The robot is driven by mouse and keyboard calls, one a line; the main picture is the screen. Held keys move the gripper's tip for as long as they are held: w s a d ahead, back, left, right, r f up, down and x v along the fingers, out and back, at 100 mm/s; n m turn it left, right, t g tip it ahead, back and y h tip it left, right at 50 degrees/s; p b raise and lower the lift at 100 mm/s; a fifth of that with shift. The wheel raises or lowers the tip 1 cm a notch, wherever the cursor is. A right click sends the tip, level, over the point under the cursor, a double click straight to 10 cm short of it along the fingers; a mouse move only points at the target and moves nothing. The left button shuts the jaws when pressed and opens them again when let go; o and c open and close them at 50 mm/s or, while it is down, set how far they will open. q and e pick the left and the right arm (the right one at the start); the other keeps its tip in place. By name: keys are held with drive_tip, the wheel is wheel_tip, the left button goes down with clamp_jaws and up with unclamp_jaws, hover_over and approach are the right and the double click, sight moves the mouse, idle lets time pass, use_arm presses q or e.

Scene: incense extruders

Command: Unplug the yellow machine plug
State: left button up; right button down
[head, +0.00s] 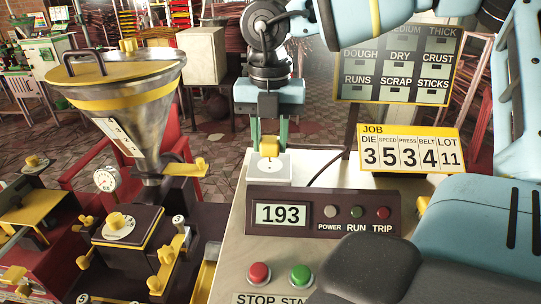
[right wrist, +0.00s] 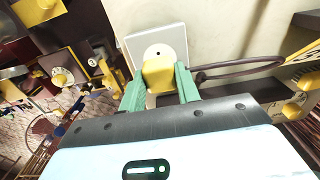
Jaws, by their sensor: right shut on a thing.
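The yellow plug (head: 269,147) is at the white socket plate (head: 282,170) on top of the pale machine cabinet, behind the 193 display. My right gripper (head: 269,142) points down and its green fingers are shut on the plug's two sides. In the right wrist view the plug (right wrist: 158,76) sits between the fingers (right wrist: 159,86), in front of the white plate (right wrist: 146,41). One dark hole shows in the plate beyond the plug. Whether the plug is fully seated or slightly off the plate I cannot tell. My left gripper is not in view.
A dark cable (head: 327,164) curves behind the display box (head: 322,212). A yellow JOB sign (head: 410,149) stands to the right, with a label board (head: 396,65) behind. A metal hopper (head: 122,91) stands on the left. Red and green buttons are at the front.

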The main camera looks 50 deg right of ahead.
sight(270, 139)
drive_tip(key=shift+r+p, duration=0.35)
drive_tip(key=shift+r, duration=1.35)
